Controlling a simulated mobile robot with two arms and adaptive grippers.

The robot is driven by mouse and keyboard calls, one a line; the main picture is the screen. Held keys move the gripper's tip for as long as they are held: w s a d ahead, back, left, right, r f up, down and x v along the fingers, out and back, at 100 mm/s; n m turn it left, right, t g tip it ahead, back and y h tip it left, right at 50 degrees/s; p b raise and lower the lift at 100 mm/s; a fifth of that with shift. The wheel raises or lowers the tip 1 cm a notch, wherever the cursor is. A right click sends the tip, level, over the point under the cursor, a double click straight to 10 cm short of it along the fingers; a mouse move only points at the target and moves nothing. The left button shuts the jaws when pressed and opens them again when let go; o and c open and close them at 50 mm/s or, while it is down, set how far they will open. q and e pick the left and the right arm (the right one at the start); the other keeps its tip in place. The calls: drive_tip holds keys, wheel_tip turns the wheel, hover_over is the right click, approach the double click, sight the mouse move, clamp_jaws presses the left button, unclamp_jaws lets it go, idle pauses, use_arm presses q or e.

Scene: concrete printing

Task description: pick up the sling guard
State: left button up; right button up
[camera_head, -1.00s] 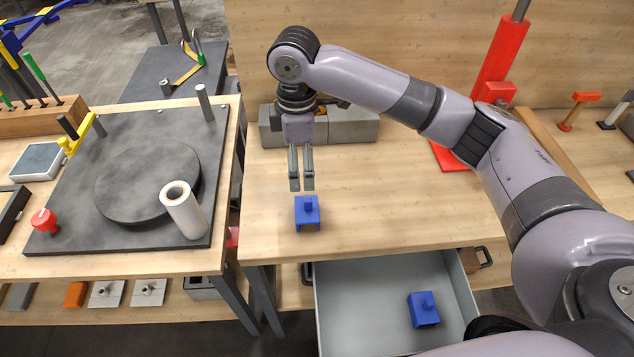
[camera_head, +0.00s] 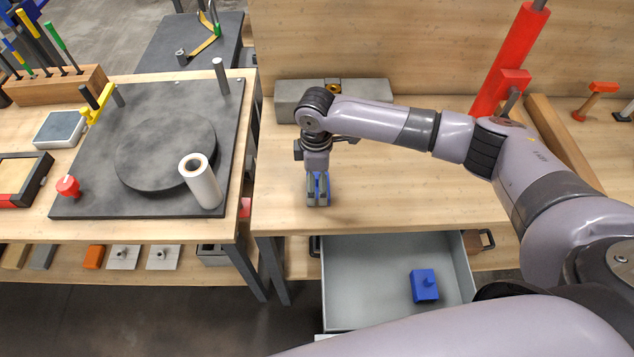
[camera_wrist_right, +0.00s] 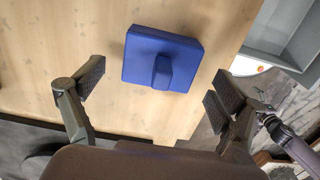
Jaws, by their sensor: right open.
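A blue sling guard, a square block with a small raised knob, stands on the wooden table near its front edge. In the head view only slivers of this guard (camera_head: 328,186) show behind my right gripper (camera_head: 318,201). In the right wrist view the guard (camera_wrist_right: 146,62) is plain, lying between and beyond the spread fingers of my right gripper (camera_wrist_right: 160,88). The right gripper is open and points down at it; no grip on it shows. A second similar blue guard (camera_head: 424,285) lies in the open drawer. My left gripper is out of view.
The grey drawer (camera_head: 345,305) stands pulled out below the table front. A grey block (camera_head: 365,90) lies at the table's back. A red post (camera_head: 508,62) stands at the right. A side table at left holds a dark plate (camera_head: 85,190) and white roll (camera_head: 201,182). The table's middle is clear.

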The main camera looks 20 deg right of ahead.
sight(317, 185)
drive_tip(key=shift+f, duration=1.6)
drive_tip(key=shift+d, duration=0.1)
drive_tip(key=c, duration=1.3)
